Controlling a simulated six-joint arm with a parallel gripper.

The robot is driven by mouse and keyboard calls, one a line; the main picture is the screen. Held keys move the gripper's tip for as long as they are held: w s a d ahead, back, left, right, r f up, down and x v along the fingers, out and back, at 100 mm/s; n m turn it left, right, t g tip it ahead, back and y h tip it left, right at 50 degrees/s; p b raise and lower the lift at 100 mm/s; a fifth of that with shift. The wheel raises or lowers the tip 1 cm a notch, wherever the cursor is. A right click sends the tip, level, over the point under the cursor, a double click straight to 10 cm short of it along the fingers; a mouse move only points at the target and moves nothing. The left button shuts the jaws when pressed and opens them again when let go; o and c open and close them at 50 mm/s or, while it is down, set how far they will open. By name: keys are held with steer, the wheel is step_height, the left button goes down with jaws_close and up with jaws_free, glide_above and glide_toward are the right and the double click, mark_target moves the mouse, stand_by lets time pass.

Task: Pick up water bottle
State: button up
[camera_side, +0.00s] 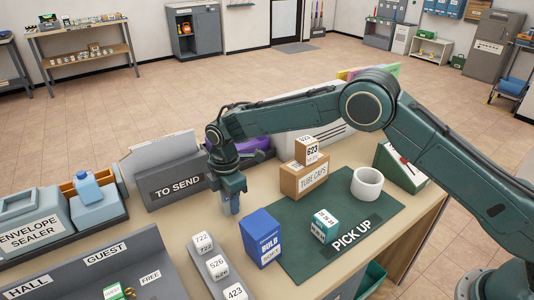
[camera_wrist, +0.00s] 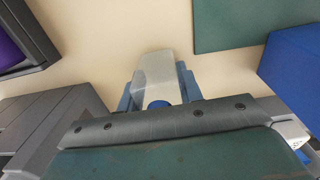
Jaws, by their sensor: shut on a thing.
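My gripper (camera_side: 231,205) points down over the bare tan table, between the grey TO SEND box and the blue BULB box. It is shut on a pale, translucent piece with a round blue end, which looks like the water bottle (camera_wrist: 156,72). In the wrist view the blue jaws of my gripper (camera_wrist: 157,88) stand on both sides of it.
The TO SEND box (camera_side: 178,188) stands close left and the BULB box (camera_side: 261,238) close right. A green PICK UP mat (camera_side: 378,222) holds cartons and a white roll (camera_side: 367,184). A numbered block rack (camera_side: 213,268) lies in front.

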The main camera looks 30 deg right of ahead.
step_height(320, 180, up, 20)
stand_by(0.6)
stand_by(0.6)
